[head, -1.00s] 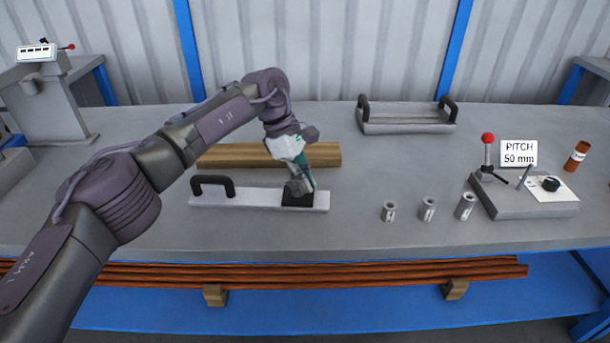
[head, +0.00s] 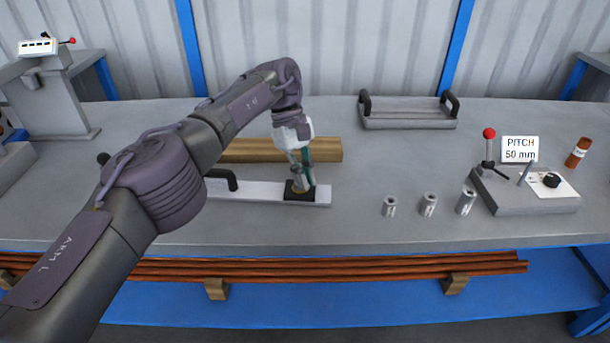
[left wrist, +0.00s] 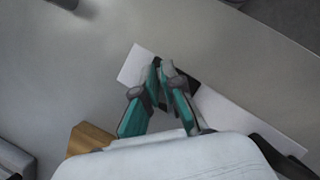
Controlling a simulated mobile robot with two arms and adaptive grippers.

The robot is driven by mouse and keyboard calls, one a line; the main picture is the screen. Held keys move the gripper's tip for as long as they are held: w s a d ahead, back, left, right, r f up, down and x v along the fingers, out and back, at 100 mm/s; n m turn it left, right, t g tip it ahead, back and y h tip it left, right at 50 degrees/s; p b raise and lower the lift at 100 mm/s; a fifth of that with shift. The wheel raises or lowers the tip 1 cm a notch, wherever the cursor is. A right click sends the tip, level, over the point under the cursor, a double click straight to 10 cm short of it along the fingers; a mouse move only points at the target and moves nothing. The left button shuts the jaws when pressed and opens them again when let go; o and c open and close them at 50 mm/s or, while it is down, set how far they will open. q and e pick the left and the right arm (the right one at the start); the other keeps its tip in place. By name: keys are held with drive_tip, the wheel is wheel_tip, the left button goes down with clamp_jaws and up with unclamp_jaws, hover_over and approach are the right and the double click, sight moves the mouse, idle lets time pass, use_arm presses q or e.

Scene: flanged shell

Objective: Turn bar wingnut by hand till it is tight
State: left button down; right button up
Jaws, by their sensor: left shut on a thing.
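The bar (head: 265,191) is a flat pale strip with a black handle (head: 222,178) at its left end, lying on the bench. A black block (head: 302,198) sits near its right end. In the left wrist view, the fingertips (left wrist: 162,72) come together over the black block (left wrist: 184,80) on the pale bar (left wrist: 134,65), and the wingnut is hidden. My right gripper is not in view.
A wooden block (head: 325,151) lies just behind the bar. Several small metal cylinders (head: 428,205) stand to the right, before a lever fixture (head: 525,198) with a "PITCH 50 mm" sign (head: 520,149). A tray with two handles (head: 410,122) stands at the back. Bench between is clear.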

use_arm(q)
drive_tip(key=shift+r, duration=0.1)
drive_tip(key=c, duration=1.3)
unclamp_jaws()
